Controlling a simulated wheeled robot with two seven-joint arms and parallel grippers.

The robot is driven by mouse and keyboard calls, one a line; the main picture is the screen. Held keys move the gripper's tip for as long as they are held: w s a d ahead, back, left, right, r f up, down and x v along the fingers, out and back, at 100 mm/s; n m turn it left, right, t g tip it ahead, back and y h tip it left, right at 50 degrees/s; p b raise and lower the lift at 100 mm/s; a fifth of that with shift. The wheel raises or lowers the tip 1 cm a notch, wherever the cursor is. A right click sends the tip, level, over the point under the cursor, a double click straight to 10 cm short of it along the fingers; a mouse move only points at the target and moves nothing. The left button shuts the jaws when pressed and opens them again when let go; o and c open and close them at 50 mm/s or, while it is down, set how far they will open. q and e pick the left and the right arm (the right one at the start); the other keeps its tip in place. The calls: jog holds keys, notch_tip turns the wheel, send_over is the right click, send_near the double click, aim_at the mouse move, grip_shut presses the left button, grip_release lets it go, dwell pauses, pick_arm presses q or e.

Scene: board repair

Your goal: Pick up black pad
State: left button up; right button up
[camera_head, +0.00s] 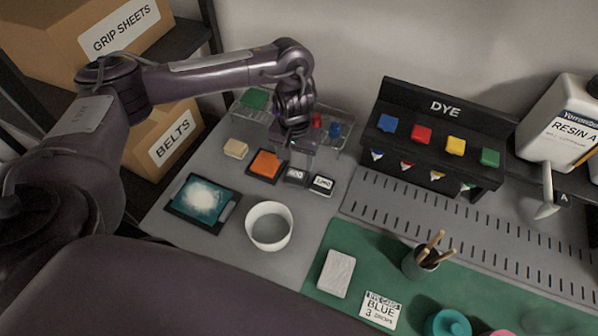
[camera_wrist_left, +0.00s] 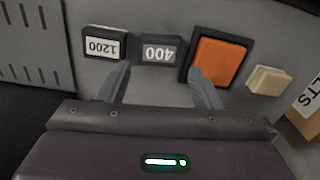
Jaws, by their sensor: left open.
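Two small dark pads with white labels lie on the grey work surface (camera_head: 190,150). The one marked 400 (camera_head: 295,175) is dark grey and shows in the left wrist view (camera_wrist_left: 161,50). The one marked 1200 (camera_head: 322,183) is black and lies beside it, also in the left wrist view (camera_wrist_left: 104,42). An orange pad (camera_head: 266,163) sits in a dark frame on the other side of the 400 pad. My left gripper (camera_wrist_left: 162,82) is open and empty, its fingers spread just short of the 400 pad, above the surface. My right gripper is out of view.
A white bowl (camera_head: 269,226), a dark-framed teal panel (camera_head: 203,201) and a cream block (camera_head: 236,149) lie nearby. A wire rack (camera_head: 343,139) stands behind my gripper. The DYE stand (camera_head: 431,131) is to the right. The green mat (camera_head: 338,238) lies in front.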

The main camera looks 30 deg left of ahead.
aim_at(296, 174)
pick_arm(q)
notch_tip(296, 174, down, 5)
jog(key=shift+s+d+f+b, duration=0.1)
jog(key=shift+s+d+b, duration=0.05)
jog(key=shift+b, duration=0.95)
jog(key=shift+f, duration=0.25)
jog(key=shift+r, duration=0.1)
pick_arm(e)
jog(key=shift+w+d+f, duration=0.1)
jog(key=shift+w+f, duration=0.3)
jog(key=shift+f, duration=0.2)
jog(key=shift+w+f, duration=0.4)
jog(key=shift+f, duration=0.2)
pick_arm(q)
jog(key=c, duration=0.6)
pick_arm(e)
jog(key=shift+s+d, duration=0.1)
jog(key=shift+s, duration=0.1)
pick_arm(q)
jog(key=shift+r, duration=0.1)
